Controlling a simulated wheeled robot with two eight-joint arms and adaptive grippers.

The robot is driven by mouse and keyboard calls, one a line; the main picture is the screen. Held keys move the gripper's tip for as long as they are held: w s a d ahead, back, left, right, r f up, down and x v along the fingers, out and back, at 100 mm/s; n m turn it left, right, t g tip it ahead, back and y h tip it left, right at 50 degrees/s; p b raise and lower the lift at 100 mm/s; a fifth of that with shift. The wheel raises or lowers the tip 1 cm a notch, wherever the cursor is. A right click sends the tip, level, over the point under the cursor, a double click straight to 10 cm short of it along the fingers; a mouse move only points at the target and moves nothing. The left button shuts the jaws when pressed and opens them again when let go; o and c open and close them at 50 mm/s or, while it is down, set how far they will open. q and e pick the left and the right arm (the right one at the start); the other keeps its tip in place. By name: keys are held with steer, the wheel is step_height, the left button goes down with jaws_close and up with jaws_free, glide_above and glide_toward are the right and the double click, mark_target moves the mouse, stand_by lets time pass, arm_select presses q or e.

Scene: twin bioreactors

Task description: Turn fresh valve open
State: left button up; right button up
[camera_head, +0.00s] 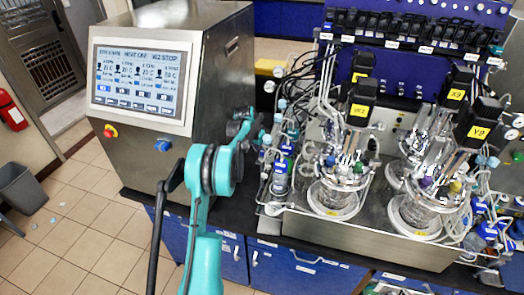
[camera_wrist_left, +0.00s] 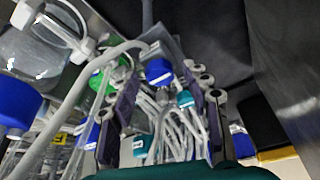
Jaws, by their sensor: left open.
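My left gripper (camera_head: 262,135) reaches in at the left end of the tubing, beside the steel control cabinet. In the left wrist view its two fingers (camera_wrist_left: 160,85) are spread apart, with white tubes, a blue cap (camera_wrist_left: 158,71) and a small teal fitting (camera_wrist_left: 185,98) seen between and beyond them. I see no thing clamped between the fingers. The cap and fitting are small and partly crowded by tubes; I cannot tell which part is the fresh valve, or whether it is open. My right gripper is not in view.
The control cabinet with its lit screen (camera_head: 140,77) stands close on the left. Glass vessels (camera_head: 333,197) with tubes and black motors stand on a steel tray (camera_head: 350,240) to the right. Blue drawers (camera_head: 300,272) are below the bench. Tiled floor lies open at left.

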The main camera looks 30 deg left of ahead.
arm_select(q)
jaws_close()
steer(key=n+y+b, duration=0.1)
steer(key=n, duration=0.2)
steer(key=shift+d, duration=0.15)
steer(key=n+y+b, duration=0.1)
steer(key=n, duration=0.2)
steer(key=shift+d+n+b, duration=0.15)
steer(key=shift+n+b, duration=0.15)
steer(key=n+y, duration=0.1)
steer(key=n, duration=0.1)
steer(key=n+g+y, duration=0.1)
steer(key=n, duration=0.2)
steer(key=shift+w+d+n+g+b, duration=0.2)
steer(key=shift+n+g+b, duration=0.1)
steer(key=shift+b, duration=0.05)
steer(key=shift+w+n+g+y, duration=0.1)
steer(key=shift+n+g+y, duration=0.3)
steer(key=shift+n, duration=0.8)
steer(key=shift+w+n+g, duration=0.15)
steer(key=shift+n+g, duration=0.45)
steer(key=shift+n, duration=1)
